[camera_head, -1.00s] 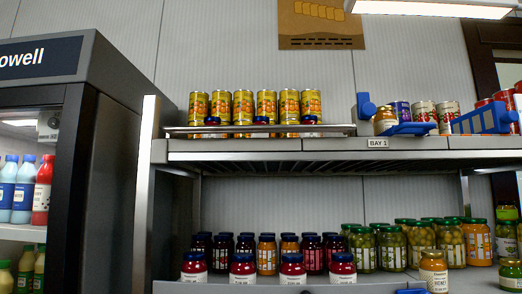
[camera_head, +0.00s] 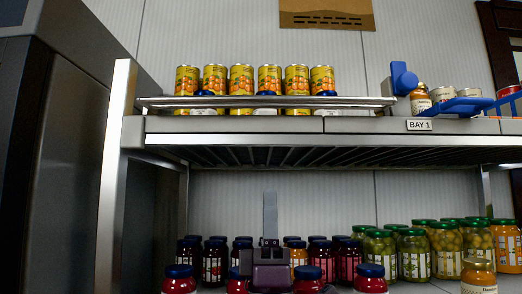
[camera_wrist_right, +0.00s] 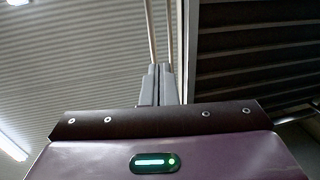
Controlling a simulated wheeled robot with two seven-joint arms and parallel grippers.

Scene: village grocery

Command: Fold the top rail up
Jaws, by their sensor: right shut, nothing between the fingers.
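The top rail (camera_head: 265,102) is a long thin metal bar along the front of the top shelf. My right gripper (camera_head: 270,200) points upright in front of the lower shelf opening, below the top shelf's edge and apart from the rail. Its grey fingers are together and empty. They also show in the right wrist view (camera_wrist_right: 160,72), pointing up beside the shelf's slatted underside (camera_wrist_right: 255,50). My left gripper is not in view.
The top shelf's front edge (camera_head: 270,140) is above my right gripper. Dark-lidded jars (camera_head: 213,262) and green-lidded jars (camera_head: 412,255) stand on the lower shelf around it. A blue holder (camera_head: 404,80) stands right of the rail. A dark cabinet (camera_head: 60,150) is at left.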

